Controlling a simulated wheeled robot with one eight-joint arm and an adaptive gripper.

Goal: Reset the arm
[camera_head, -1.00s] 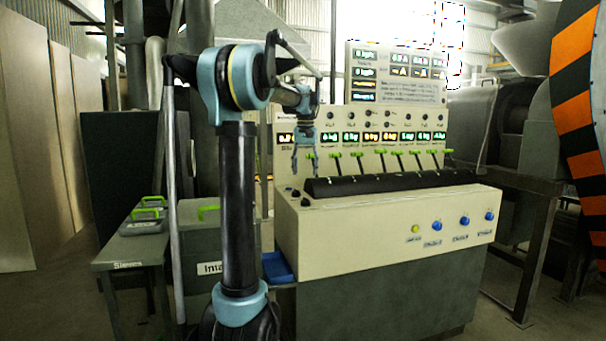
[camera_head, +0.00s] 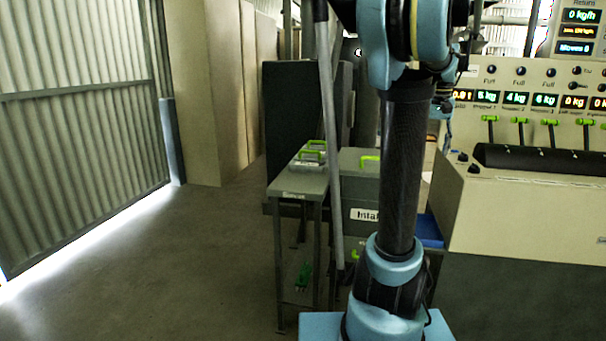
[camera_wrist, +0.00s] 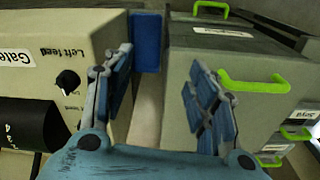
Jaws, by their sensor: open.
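My gripper (camera_wrist: 160,62) is open in the wrist view, with its two blue-grey fingers apart and nothing between them. It points down into the gap between the cream control desk (camera_wrist: 55,52) on the left and a grey box with a green handle (camera_wrist: 215,75) on the right. In the head view my arm's black and light-blue links stand right of the middle. My gripper is mostly hidden there behind the arm, near the left end of the control desk (camera_head: 525,215).
The desk carries several green-tipped levers (camera_head: 520,130) and a black roll (camera_head: 545,158). A grey table (camera_head: 298,185) and a grey labelled box (camera_head: 362,195) stand left of the desk. A blue bin (camera_head: 430,230) sits between. The floor (camera_head: 180,265) at the left is clear.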

